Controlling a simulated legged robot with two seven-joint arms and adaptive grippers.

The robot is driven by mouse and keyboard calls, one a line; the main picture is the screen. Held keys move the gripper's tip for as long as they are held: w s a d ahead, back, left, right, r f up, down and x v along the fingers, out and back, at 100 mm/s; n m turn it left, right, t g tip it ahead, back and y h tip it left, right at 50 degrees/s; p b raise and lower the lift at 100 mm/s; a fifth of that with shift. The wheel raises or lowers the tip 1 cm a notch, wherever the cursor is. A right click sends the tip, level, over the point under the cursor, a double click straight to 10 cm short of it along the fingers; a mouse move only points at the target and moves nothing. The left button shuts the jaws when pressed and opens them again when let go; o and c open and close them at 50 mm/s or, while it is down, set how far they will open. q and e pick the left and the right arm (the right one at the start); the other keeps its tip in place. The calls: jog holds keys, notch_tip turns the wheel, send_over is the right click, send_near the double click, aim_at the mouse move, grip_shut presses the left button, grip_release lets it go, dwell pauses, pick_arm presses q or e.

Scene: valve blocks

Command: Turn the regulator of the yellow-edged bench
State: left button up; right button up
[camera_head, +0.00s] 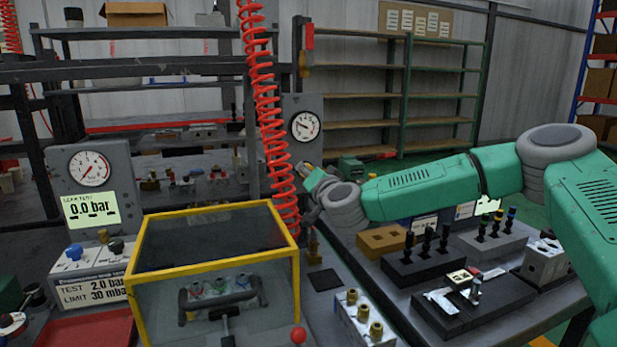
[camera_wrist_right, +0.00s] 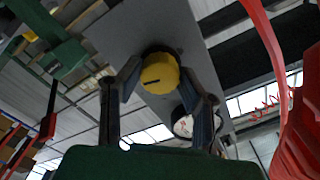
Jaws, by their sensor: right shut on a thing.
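The regulator is a round yellow knob (camera_wrist_right: 160,73) with a dark mark, on a grey panel (camera_wrist_right: 150,28). My right gripper (camera_wrist_right: 160,80) has a finger on each side of the knob and is shut on it. In the head view my right gripper (camera_head: 308,182) is at the lower part of the grey panel, under its round gauge (camera_head: 305,126); the knob is hidden there. The yellow-edged bench's clear box (camera_head: 215,262) stands in front, with a black handle inside. My left gripper is not in view.
A red coiled hose (camera_head: 268,110) hangs just left of my right gripper and shows close by on the right of the wrist view. A pressure panel (camera_head: 95,185) reading 0.0 bar stands at left. Black blocks with fittings (camera_head: 428,257) crowd the right table under my arm.

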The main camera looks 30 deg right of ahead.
jog(key=shift+s+f, duration=0.1)
jog(key=shift+f, duration=0.4)
jog(key=o, duration=1.1)
jog(key=shift+o, duration=0.2)
jog(key=shift+w, duration=0.2)
jog(key=v, duration=1.2)
jog(key=shift+d, duration=0.2)
